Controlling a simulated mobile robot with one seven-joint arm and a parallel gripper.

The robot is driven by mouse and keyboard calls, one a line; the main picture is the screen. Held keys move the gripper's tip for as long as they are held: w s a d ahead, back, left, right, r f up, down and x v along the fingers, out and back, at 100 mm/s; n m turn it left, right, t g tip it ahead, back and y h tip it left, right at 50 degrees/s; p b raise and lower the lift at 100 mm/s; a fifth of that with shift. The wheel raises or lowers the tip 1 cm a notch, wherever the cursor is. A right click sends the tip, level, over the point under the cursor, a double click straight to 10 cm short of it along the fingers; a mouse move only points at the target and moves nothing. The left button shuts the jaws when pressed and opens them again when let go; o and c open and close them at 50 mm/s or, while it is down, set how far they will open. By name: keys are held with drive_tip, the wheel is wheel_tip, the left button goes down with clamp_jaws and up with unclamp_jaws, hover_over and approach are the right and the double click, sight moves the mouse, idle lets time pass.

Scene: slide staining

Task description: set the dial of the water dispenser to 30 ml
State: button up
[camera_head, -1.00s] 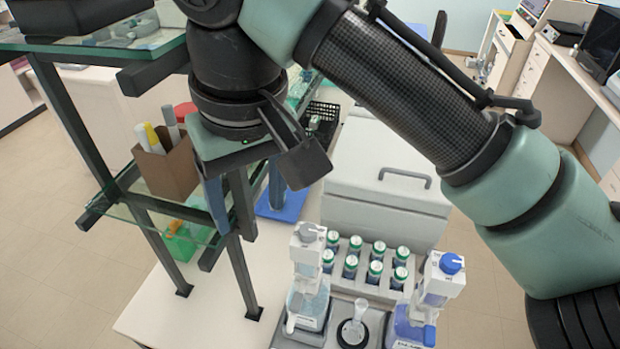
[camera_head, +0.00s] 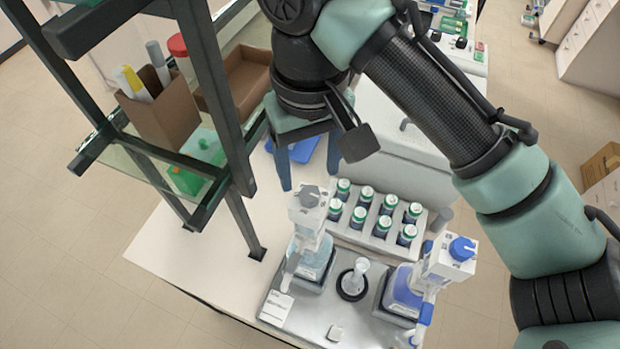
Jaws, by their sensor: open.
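Two bottle dispensers stand on a grey tray. The left dispenser (camera_head: 312,245) holds pale, clear liquid and has a grey dial (camera_head: 309,197) on top. The right dispenser (camera_head: 405,291) holds deep blue liquid and has a blue dial (camera_head: 462,248). The pale one looks like the water dispenser, but I cannot read its label. The dial markings are too small to read. My gripper (camera_head: 308,178) is open and empty, pointing down. In the picture its fingers sit just above the grey dial, apart from it and seemingly behind it.
A small flask (camera_head: 357,275) stands in a black ring between the dispensers. A rack (camera_head: 347,231) of several green-capped bottles is behind them. Dark shelf posts (camera_head: 240,222) rise close at the left, with a brown box (camera_head: 165,118) on the shelf. The bench's left front is clear.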

sight(310, 193)
drive_tip(key=shift+f, duration=2.55)
clamp_jaws()
